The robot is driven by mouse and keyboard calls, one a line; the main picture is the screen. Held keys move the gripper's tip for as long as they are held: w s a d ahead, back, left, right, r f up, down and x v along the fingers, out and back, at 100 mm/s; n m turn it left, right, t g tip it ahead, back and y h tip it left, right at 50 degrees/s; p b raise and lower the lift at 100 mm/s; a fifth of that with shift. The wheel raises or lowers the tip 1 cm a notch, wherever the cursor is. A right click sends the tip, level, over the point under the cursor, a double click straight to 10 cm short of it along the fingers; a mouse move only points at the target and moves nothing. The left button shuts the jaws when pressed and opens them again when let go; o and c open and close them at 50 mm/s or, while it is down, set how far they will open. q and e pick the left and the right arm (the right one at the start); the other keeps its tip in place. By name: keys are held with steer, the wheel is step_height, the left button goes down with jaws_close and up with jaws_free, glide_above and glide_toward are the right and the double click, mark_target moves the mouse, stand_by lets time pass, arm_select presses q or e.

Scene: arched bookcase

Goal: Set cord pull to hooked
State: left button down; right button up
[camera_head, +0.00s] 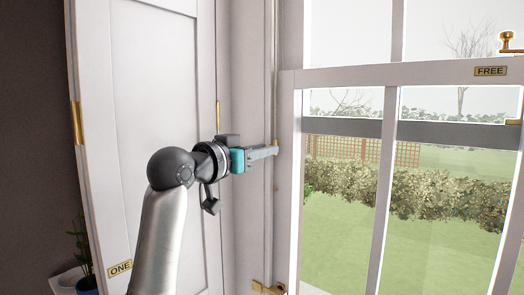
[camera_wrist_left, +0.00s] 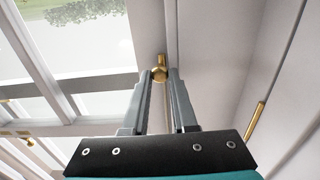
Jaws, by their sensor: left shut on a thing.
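The cord pull is a small brass knob (camera_wrist_left: 160,73) between the fingertips of my left gripper (camera_wrist_left: 160,76) in the wrist view. A thin tan line runs from it between the fingers. In the head view my left gripper (camera_head: 274,151) reaches right to the window's left frame, and a bit of the brass pull (camera_head: 275,146) shows at its tips. The gripper is shut on the pull, and its fingers hide part of it. A brass fitting (camera_head: 268,288) sits low on the frame below the gripper; I cannot tell whether it is the hook. My right gripper is not in view.
The sash window (camera_head: 390,75) fills the right side and bears a "FREE" label (camera_head: 490,71). A white panel (camera_head: 110,150) with brass hinges and a "ONE" label (camera_head: 120,268) stands at left, behind my arm. A potted plant (camera_head: 82,250) is at lower left.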

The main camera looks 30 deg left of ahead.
arm_select(q)
steer(key=shift+f, duration=0.1)
step_height(320, 180, down, 8)
steer(key=b, duration=0.4)
steer(key=shift+w+d+b, duration=0.1)
steer(key=shift+b, duration=0.3)
steer(key=c, duration=1.1)
jaws_free()
steer(key=o, duration=0.4)
steer(key=shift+r, duration=0.35)
steer(key=shift+s, duration=0.2)
steer(key=s+b, duration=0.1)
steer(key=s, duration=0.4)
steer(key=s+a+b, duration=0.1)
steer(key=s+b, duration=0.1)
steer(key=s, duration=0.3)
steer(key=s+b, duration=0.1)
steer(key=s, duration=0.4)
steer(key=shift+a, duration=0.15)
